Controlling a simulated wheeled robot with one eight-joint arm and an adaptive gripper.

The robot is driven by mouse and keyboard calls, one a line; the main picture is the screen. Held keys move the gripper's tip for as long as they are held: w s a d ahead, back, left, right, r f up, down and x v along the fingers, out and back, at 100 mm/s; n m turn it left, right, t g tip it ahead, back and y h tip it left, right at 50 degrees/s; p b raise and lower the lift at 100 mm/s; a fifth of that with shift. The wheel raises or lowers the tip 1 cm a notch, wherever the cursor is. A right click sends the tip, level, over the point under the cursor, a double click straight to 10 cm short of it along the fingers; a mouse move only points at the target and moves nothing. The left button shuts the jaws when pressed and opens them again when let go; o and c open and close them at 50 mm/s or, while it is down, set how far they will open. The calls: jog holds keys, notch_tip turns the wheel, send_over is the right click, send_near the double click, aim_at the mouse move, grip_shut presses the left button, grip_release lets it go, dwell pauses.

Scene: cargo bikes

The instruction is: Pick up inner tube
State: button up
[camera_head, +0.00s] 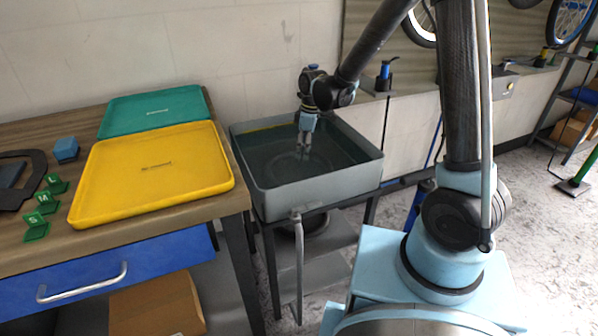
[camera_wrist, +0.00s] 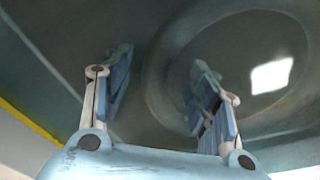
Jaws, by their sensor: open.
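The inner tube (camera_head: 281,169) shows as a faint dark ring under the water in the grey tub (camera_head: 318,190). It also shows as a large dim ring in the wrist view (camera_wrist: 170,55), blurred by the water. My gripper (camera_head: 304,149) points down over the tub, above the tube. In the wrist view my gripper (camera_wrist: 159,80) has its two fingers apart, with nothing held between them. The right finger overlaps the tube's near-left part in that view. I cannot tell whether the fingertips touch the water or the tube.
A yellow tray (camera_head: 152,172) and a green tray (camera_head: 152,112) lie on the wooden bench left of the tub. A blue block (camera_head: 66,149) and small green lettered stands (camera_head: 47,206) are further left. The tub's raised walls surround my gripper. A yellow stripe (camera_wrist: 28,120) marks one wall.

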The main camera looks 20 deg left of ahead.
jog(key=shift+f, duration=0.2)
jog(key=shift+c, duration=0.5)
jog(key=c, duration=1.1)
jog(key=shift+o, duration=0.2)
jog(key=shift+r, duration=0.15)
